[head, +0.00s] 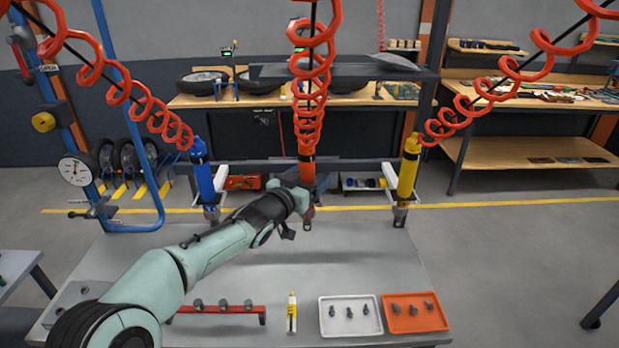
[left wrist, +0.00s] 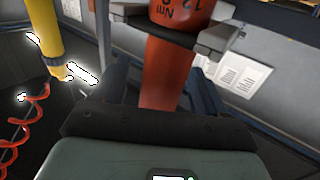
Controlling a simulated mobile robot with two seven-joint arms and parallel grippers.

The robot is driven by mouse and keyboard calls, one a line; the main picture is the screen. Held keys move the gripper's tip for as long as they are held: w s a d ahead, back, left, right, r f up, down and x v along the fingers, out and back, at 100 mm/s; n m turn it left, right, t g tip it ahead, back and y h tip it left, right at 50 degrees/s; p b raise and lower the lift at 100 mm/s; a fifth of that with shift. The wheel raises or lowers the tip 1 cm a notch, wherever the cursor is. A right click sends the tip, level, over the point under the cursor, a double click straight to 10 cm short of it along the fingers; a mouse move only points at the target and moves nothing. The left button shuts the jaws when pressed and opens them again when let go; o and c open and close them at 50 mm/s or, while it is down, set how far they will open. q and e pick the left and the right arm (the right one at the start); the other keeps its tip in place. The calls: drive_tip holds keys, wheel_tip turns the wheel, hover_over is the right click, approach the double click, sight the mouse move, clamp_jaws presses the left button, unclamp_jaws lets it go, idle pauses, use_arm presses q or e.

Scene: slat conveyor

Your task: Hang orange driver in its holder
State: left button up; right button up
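The orange driver (head: 307,170) hangs upright under the middle red coiled hose, above the far part of the grey table. My left gripper (head: 296,193) is at its body, with the driver's tip showing below. I cannot make out the orange driver's holder; the gripper and driver cover that area. My right gripper is not in view.
The blue driver (head: 202,172) and yellow driver (head: 408,168) hang upright at left and right by white brackets. The table (head: 355,250) is clear in the middle. Its front edge carries a red rack (head: 216,309), white tray (head: 350,328) and orange tray (head: 415,325).

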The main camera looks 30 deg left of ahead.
use_arm(q)
drive_tip(key=shift+f, duration=0.2)
drive_tip(key=s+b, duration=0.1)
drive_tip(key=s, duration=1.2)
drive_tip(key=shift+s+a+r, duration=0.15)
drive_tip(key=shift+a+r, duration=0.1)
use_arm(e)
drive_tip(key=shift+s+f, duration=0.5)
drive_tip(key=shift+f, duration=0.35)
